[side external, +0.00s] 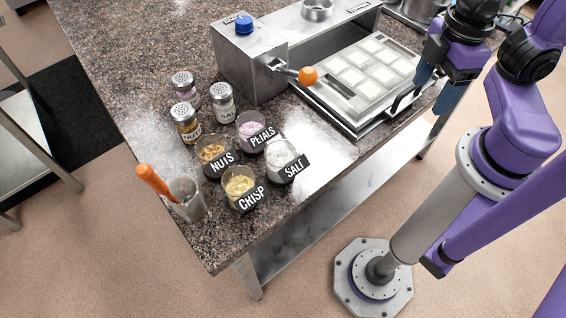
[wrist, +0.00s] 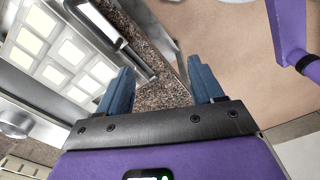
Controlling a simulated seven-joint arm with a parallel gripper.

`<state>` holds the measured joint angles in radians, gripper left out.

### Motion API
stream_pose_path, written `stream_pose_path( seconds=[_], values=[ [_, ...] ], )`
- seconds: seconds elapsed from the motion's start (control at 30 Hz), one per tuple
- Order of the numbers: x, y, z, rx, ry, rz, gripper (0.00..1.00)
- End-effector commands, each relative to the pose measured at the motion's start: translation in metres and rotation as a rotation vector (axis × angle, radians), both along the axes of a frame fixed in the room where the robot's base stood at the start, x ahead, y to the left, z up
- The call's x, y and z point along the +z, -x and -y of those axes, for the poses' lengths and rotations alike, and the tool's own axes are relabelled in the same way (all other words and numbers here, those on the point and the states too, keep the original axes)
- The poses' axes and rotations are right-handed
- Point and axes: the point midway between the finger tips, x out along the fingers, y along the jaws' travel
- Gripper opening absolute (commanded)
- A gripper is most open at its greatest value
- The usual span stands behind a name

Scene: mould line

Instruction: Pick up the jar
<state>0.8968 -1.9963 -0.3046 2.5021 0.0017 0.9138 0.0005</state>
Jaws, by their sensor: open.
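Several glass containers stand at the left part of the speckled counter. Three have perforated metal lids: a back jar (side external: 184,85), a right jar (side external: 222,103) and a front jar with brown contents (side external: 186,123). Open glass cups in front are labelled NUTS (side external: 213,158), PETALS (side external: 251,130), SALT (side external: 284,160) and CRISP (side external: 241,189). I cannot tell which one the task calls the jar. My gripper (side external: 437,88) is open and empty at the counter's right side, far from them. In the wrist view, its blue fingers (wrist: 160,68) are apart and none of these containers shows.
A metal mould machine with an orange-knobbed lever (side external: 307,75) and a tray of pale squares (side external: 365,70) stands between the containers and my gripper. A cup (side external: 187,200) holding an orange-handled tool stands near the front-left edge. Bare counter (side external: 325,140) lies right of SALT.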

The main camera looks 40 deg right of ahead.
Motion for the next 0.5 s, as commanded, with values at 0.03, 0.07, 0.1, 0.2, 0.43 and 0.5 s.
stream_pose_path(
  seconds=[0.03,0.07,0.1,0.2,0.43,0.5],
  values=[
    [0.0000,0.0000,0.0000,0.000,0.000,0.000,0.67],
    [0.0000,0.0000,0.0000,0.000,0.000,0.000,0.67],
    [0.0000,0.0000,0.0000,0.000,0.000,0.000,0.67],
    [0.0000,0.0000,0.0000,0.000,0.000,0.000,0.67],
    [0.0000,0.0000,0.0000,0.000,0.000,0.000,0.88],
    [0.0000,0.0000,0.0000,0.000,0.000,0.000,0.88]
  ],
)
